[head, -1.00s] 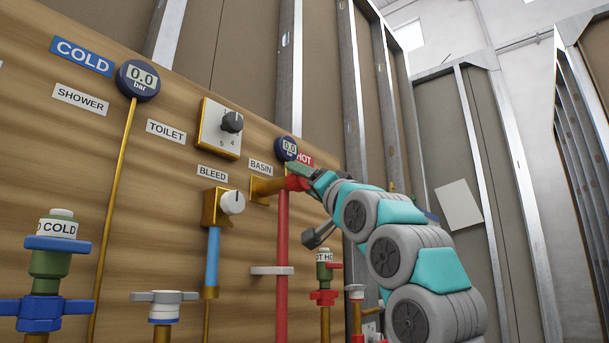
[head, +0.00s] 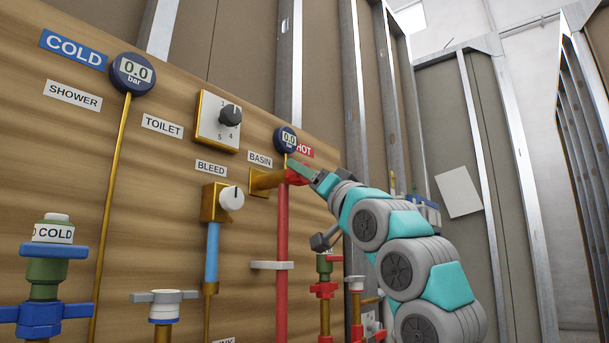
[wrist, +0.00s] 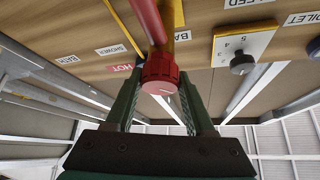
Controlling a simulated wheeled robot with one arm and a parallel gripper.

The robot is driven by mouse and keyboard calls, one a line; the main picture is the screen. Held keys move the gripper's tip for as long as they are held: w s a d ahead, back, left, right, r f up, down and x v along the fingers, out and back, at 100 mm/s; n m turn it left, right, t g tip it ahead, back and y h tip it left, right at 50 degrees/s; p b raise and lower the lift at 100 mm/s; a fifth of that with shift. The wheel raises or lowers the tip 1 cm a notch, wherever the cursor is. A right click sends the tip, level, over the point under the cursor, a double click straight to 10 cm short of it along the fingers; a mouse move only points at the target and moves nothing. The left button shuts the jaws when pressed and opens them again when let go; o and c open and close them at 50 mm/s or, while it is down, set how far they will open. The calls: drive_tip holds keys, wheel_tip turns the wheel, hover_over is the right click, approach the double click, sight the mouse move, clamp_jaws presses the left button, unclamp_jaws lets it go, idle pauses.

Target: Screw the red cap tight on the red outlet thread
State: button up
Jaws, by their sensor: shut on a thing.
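The red cap (wrist: 159,76) sits at the end of the brass basin outlet (head: 266,181) and lies between my fingers in the wrist view. In the head view the red cap (head: 294,177) shows partly behind my fingers, at the top of the red pipe (head: 282,238). My gripper (wrist: 161,80) is shut on the cap, one green finger on each side. It also shows in the head view (head: 303,172), reaching in from the right. The outlet thread is hidden by the cap, so I cannot see how far the cap sits on it.
A round gauge (head: 286,139) reading 0.0 hangs just above the outlet. A numbered dial (head: 219,121) and the bleed valve (head: 218,201) are to its left. Below are a clamp (head: 272,265) on the red pipe and red-handled valves (head: 323,290). Metal studs stand at right.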

clamp_jaws()
drive_tip(key=shift+f+m+t+h+b, duration=0.1)
drive_tip(key=shift+m+t+h+b, duration=0.15)
drive_tip(key=shift+m+h+b, duration=0.6)
drive_tip(key=shift+m+t+h+b, duration=0.25)
drive_tip(key=shift+m+b, duration=0.8)
drive_tip(key=shift+b, duration=0.55)
drive_tip(key=shift+m+h+b, duration=0.35)
drive_tip(key=shift+m+h, duration=0.15)
drive_tip(key=shift+m, duration=0.2)
drive_tip(key=shift+w, duration=0.1)
drive_tip(key=shift+m, duration=0.3)
drive_tip(key=shift+a+m+h, duration=0.1)
drive_tip(key=shift+m+h, duration=0.5)
drive_tip(key=shift+r+m, duration=0.2)
drive_tip(key=shift+m, duration=0.2)
drive_tip(key=shift+m+h+p, duration=0.8)
drive_tip(key=shift+m+p, duration=0.1)
drive_tip(key=shift+p, duration=0.45)
